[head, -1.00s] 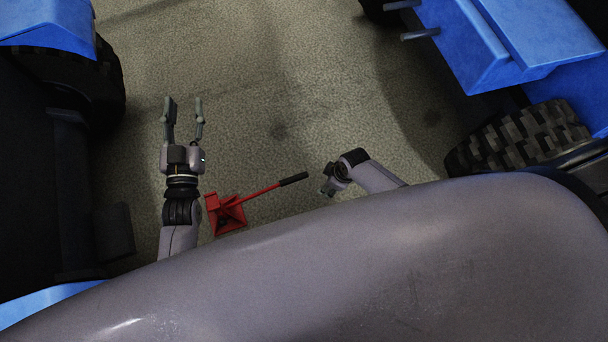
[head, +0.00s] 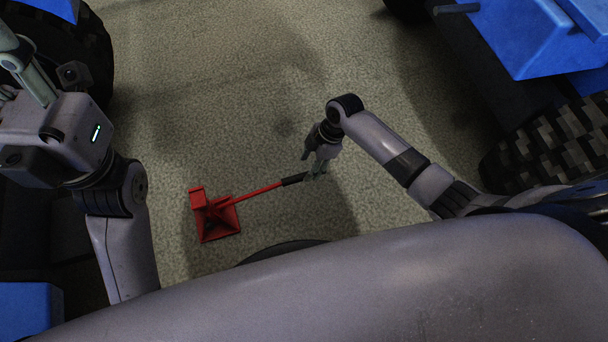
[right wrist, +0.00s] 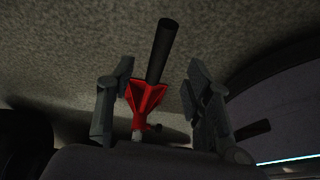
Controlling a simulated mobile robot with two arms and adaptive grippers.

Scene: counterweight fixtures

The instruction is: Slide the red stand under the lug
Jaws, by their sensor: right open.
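The red stand (head: 220,222) is on the floor left of centre in the head view, its long handle reaching right to a black grip (head: 294,180). My right gripper (head: 317,168) is open at the grip's end. In the right wrist view, the black grip (right wrist: 161,52) lies between the spread fingers of the right gripper (right wrist: 160,70), with the red stand (right wrist: 145,100) behind; contact is not clear. My left gripper (head: 45,80) is at the upper left, close to the camera, its fingers partly cut off. I cannot make out the lug.
A blue machine (head: 560,35) with a big treaded tyre (head: 545,145) stands at the right. Another tyre (head: 90,45) and blue panels (head: 28,312) are at the left.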

